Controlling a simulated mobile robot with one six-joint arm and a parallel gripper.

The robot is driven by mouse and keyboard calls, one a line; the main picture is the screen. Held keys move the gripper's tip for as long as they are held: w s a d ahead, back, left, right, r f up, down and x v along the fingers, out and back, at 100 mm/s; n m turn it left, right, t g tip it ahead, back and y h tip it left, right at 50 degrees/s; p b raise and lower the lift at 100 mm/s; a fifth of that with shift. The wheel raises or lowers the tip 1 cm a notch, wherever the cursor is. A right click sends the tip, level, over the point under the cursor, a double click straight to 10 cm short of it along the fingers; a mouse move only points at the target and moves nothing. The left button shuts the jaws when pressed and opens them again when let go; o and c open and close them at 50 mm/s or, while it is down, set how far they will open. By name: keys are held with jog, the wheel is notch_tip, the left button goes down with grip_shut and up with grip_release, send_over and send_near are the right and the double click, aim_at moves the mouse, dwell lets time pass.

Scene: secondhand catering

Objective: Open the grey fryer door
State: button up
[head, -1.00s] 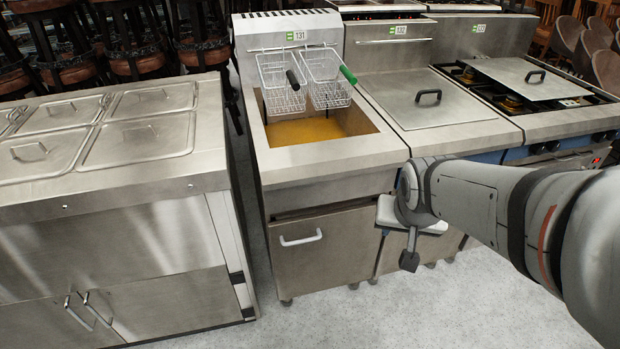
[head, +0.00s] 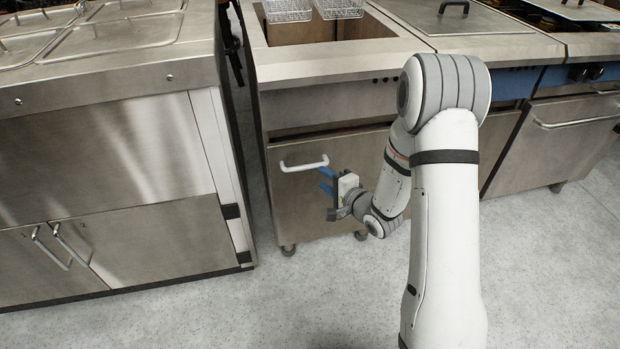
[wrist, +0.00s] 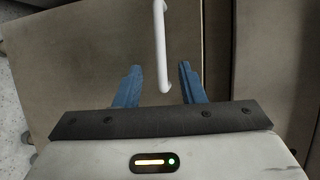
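The grey fryer door (head: 300,212) is the flat front panel under the fryer and looks shut. Its white bar handle (head: 304,164) is near the top of the panel. My gripper (head: 325,179) is in front of the door, at the right end of the handle. In the wrist view, my gripper (wrist: 158,82) is open, its two blue fingers apart. The white handle (wrist: 161,50) runs into the gap between the fingers, and neither finger visibly touches it. The door face (wrist: 100,60) fills much of that view.
A steel counter (head: 110,150) with lids and its own door handles stands at the left. Fryer baskets (head: 288,9) hang above the fryer well. Another appliance with a barred door (head: 560,130) is at the right. Pale speckled floor (head: 240,310) is clear in front.

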aim_at(308, 168)
jog(key=b+x, duration=0.1)
jog(key=x, duration=0.6)
jog(key=shift+w+a, duration=0.25)
jog(key=shift+a, duration=0.05)
jog(key=shift+c, duration=0.3)
grip_shut()
